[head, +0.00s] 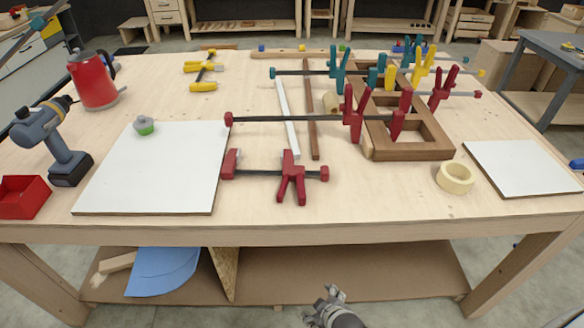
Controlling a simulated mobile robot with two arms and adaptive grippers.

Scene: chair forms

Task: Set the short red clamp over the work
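The short red clamp (275,173) lies on the table near the front middle. It has a dark bar, a red jaw at its left end and red handles toward its right. A brown wooden frame (425,150), which looks like the work, lies at the right of the table. A long red clamp (270,118) reaches across the table to this frame, behind the short clamp. My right gripper (333,292) is low at the bottom middle, in front of the table and apart from the clamp. Its finger opening is unclear. My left gripper is not in view.
A white board (155,175) with a small green-based object (144,126) lies left of the short clamp. A drill (55,140), red kettle (93,82) and red bin (22,196) stand farther left. A tape roll (455,177) and another white board (522,167) lie right.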

